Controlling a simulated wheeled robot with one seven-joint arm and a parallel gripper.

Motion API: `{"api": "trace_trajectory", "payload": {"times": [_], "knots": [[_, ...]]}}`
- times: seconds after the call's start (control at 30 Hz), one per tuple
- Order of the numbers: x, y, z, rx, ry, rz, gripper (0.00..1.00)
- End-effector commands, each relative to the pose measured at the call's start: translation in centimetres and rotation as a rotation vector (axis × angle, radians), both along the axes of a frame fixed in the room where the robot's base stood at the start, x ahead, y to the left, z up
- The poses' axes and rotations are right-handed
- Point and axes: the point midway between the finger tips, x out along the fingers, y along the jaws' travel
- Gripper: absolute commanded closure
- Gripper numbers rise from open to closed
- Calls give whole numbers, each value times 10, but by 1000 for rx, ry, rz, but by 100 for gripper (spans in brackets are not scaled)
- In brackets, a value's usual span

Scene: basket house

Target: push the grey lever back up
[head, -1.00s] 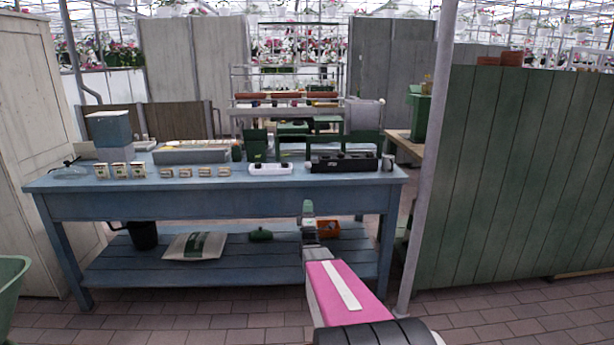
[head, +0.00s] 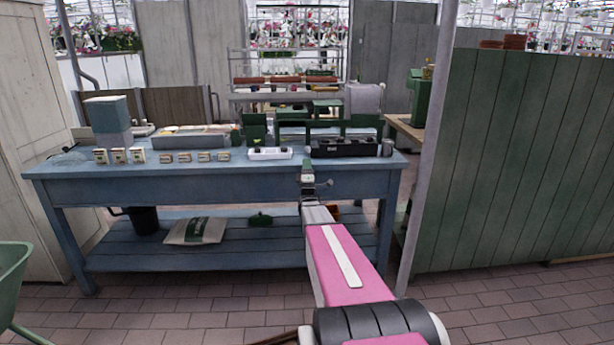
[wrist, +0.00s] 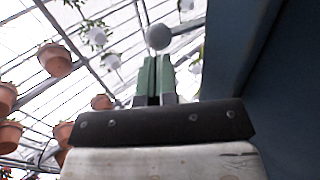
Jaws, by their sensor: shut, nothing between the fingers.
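My gripper (head: 307,166) points upward at the front of the blue bench, right of its middle. In the wrist view its two green fingers (wrist: 157,60) are together and hold nothing. A round grey knob (wrist: 158,37), apparently the lever's end, shows just above the fingertips in that view. I cannot tell whether the fingers touch it. In the head view a small grey piece (head: 327,183), perhaps the lever, shows against the bench front just right of my gripper. The rest of the lever is not clear.
The blue bench (head: 150,187) carries small boxes, a white unit (head: 269,153) and a black unit (head: 345,148). A blue surface (wrist: 285,100) fills the right of the wrist view. A grey post (head: 427,170) and green wall (head: 530,160) stand right.

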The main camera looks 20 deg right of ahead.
Motion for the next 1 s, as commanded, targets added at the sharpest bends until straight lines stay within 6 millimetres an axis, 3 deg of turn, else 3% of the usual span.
{"api": "trace_trajectory", "payload": {"times": [0.3,0.73,1.0], "knots": [[14,-5,17,0,0,0,100],[14,-4,19,2,7,0,100],[12,-4,32,27,95,0,100]]}}
